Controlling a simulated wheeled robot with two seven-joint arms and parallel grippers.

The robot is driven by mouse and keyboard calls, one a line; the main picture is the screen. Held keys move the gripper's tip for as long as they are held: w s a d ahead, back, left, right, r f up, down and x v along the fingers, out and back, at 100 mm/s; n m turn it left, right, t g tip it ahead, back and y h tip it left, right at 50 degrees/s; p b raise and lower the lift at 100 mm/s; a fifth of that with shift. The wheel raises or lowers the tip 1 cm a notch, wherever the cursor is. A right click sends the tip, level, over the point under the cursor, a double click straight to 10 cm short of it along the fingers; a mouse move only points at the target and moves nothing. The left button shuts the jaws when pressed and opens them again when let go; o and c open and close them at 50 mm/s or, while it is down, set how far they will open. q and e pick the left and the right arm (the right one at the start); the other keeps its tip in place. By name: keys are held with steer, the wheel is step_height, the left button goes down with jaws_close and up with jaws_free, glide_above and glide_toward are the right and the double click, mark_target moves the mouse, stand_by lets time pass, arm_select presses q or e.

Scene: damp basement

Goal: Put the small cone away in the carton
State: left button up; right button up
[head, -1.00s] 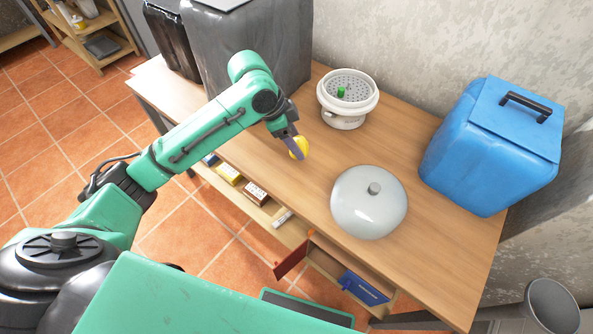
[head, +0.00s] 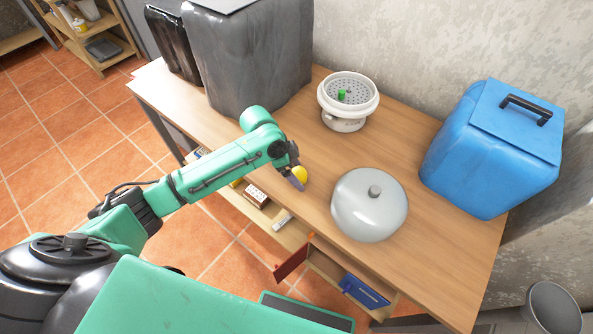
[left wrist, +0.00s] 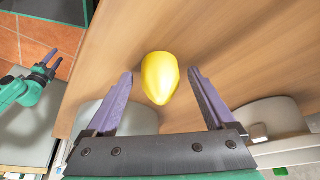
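The small yellow cone (head: 300,174) is at my left gripper (head: 298,170), over the table's front part in the head view. In the left wrist view the cone (left wrist: 160,77) lies between the two spread purple fingers (left wrist: 161,85), with a gap on each side. Whether it rests on the table or hangs above it I cannot tell. My right gripper (left wrist: 46,66) shows at the left of the left wrist view, its fingers apart and empty. I cannot make out a carton for sure; an open compartment with a red flap (head: 292,261) and blue flap (head: 363,291) is below the table's front edge.
On the table (head: 430,245) are a grey lidded pot (head: 369,212) right of my left gripper, a white strainer pot (head: 345,120) behind, a blue box (head: 490,150) and a dark grey bin (head: 255,65). A low shelf holds small boxes (head: 256,195). The table's middle is clear.

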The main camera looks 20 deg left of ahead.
arm_select(q)
steer(key=v, duration=1.2)
steer(key=shift+r, duration=0.1)
